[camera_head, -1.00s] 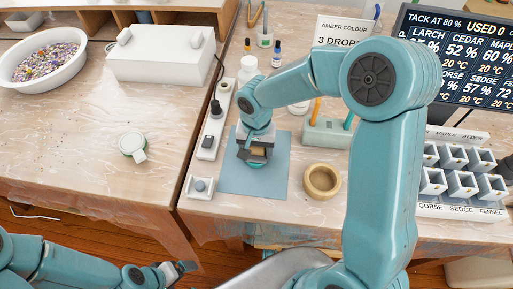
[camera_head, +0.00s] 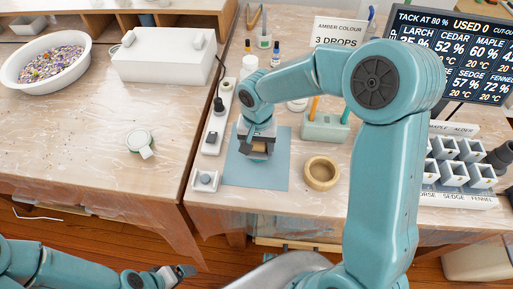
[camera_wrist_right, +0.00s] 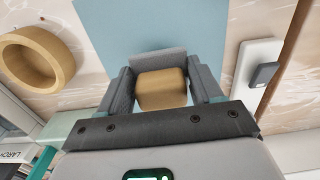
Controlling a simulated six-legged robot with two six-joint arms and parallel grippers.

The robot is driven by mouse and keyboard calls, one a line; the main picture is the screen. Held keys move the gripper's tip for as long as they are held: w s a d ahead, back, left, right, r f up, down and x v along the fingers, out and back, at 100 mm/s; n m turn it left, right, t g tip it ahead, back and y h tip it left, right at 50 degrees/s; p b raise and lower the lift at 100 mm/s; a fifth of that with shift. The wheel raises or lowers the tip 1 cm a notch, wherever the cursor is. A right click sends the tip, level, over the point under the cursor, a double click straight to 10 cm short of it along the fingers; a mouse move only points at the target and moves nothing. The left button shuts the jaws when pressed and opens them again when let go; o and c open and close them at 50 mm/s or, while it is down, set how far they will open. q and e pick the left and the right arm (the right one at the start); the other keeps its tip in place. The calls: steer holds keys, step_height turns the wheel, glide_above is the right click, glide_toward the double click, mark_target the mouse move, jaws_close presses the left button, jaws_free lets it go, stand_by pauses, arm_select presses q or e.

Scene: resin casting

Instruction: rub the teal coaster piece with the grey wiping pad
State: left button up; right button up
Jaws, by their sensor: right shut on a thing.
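My right gripper (camera_head: 257,148) is over the blue mat (camera_head: 270,176) and points down. It is shut on a tan block with a grey face, seemingly the wiping pad (camera_wrist_right: 160,88). In the right wrist view the tan part sits between the two fingers, with a grey edge beyond it. The teal coaster piece cannot be made out now; the gripper and pad cover that part of the mat. Whether the pad touches it cannot be told. My left gripper (camera_head: 176,274) is low at the front, off the tables, and its jaw opening is unclear.
A wooden ring-shaped bowl (camera_head: 321,173) stands right of the mat. A white switch strip (camera_head: 216,125) lies left of it. A pale green holder (camera_head: 325,127) stands behind the bowl. Small white compartments (camera_head: 463,160) are at right. A gap separates the left table (camera_head: 80,140).

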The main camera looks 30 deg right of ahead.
steer(key=shift+w+r+p, duration=0.15)
steer(key=shift+r+p, duration=0.45)
steer(key=shift+r, duration=0.3)
steer(key=shift+r+p, duration=0.55)
steer(key=shift+r, duration=0.3)
steer(key=shift+r+p, duration=0.45)
steer(key=shift+r, duration=0.4)
